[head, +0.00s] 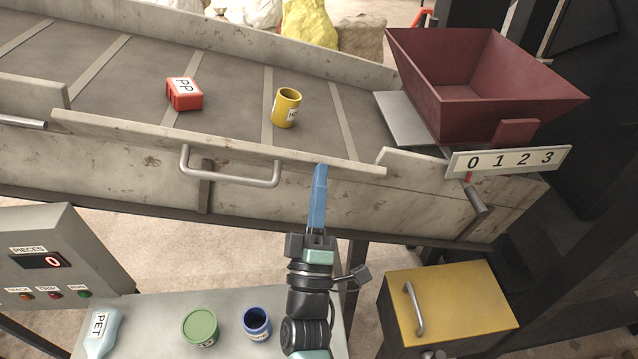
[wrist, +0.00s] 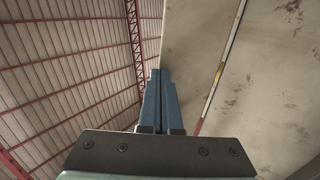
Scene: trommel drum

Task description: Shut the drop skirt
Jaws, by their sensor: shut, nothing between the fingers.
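The drop skirt (head: 120,133) is a long, pale, scuffed board on the near side of the conveyor in the head view. It sits out of line with the fixed side boards at both its ends. A grey bar handle (head: 230,180) is fixed to its front. My gripper (head: 320,168) is shut and empty, its blue fingers pointing up at the skirt's right part, right of the handle. I cannot tell whether they touch it. In the wrist view the shut fingers (wrist: 160,73) are beside a pale, stained panel on the right.
A red PP block (head: 184,94) and a yellow can (head: 286,107) are on the belt. A dark red hopper (head: 510,110) stands right, above a 0-1-2-3 scale (head: 510,160). Below are a yellow-topped box (head: 460,295), a counter panel (head: 60,255) and a bench (head: 150,340) with containers.

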